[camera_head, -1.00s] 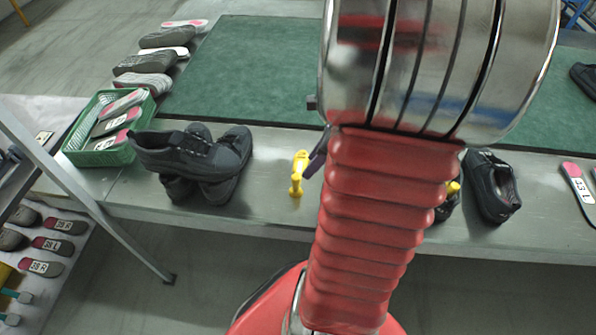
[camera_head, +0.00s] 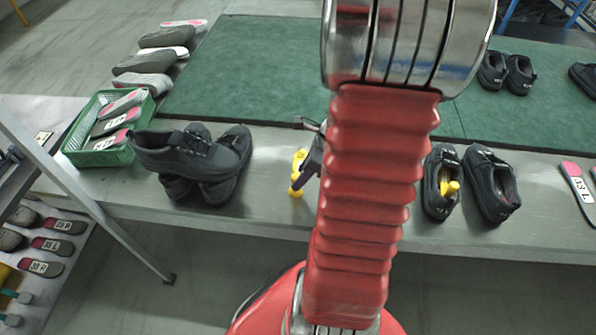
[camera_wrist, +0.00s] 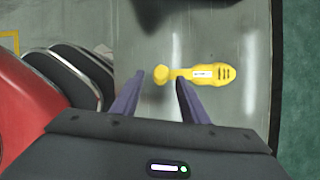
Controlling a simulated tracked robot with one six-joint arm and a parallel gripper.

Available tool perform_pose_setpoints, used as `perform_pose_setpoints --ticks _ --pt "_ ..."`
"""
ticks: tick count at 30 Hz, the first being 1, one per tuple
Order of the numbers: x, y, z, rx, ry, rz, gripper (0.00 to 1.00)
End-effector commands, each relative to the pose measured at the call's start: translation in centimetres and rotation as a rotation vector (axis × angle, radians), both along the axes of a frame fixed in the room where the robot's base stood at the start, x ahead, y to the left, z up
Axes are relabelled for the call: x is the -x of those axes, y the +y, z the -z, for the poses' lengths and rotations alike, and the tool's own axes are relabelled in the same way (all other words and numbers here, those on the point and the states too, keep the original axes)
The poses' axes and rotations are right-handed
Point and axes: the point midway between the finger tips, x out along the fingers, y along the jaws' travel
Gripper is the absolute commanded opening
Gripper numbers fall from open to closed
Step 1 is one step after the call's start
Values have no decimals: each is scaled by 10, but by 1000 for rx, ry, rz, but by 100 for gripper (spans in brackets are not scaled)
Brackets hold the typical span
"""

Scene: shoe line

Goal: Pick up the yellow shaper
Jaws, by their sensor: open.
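The yellow shaper (camera_wrist: 202,73) lies on the grey metal bench top in the wrist view, with its round knob to the left and its wider end to the right. In the head view the shaper (camera_head: 297,187) is partly hidden by my gripper (camera_head: 312,160). In the wrist view my gripper (camera_wrist: 155,92) is open, its two dark purple fingers apart. The shaper's narrow neck lies just ahead of the gap between the fingertips. Nothing is held between them.
Dark shoes (camera_head: 195,155) are piled left of the shaper, near a green basket (camera_head: 85,152) of insoles. Right of my arm, a dark shoe (camera_head: 430,195) with a yellow shaper inside stands beside another shoe (camera_head: 493,190). Green mat (camera_head: 240,80) lies behind.

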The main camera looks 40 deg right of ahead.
Motion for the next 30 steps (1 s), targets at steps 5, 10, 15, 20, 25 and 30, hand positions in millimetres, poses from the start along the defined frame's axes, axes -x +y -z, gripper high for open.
perform_pose_setpoints --ticks 5,10,15,20,25,30 --pt "-7 5 19 -4 2 -1 40" --pt "-13 9 35 -2 2 0 40" --pt "-15 10 41 0 1 1 40" --pt "-15 9 41 1 1 1 40" --pt "-15 9 41 1 0 1 40" --pt "-15 9 41 0 0 2 40"
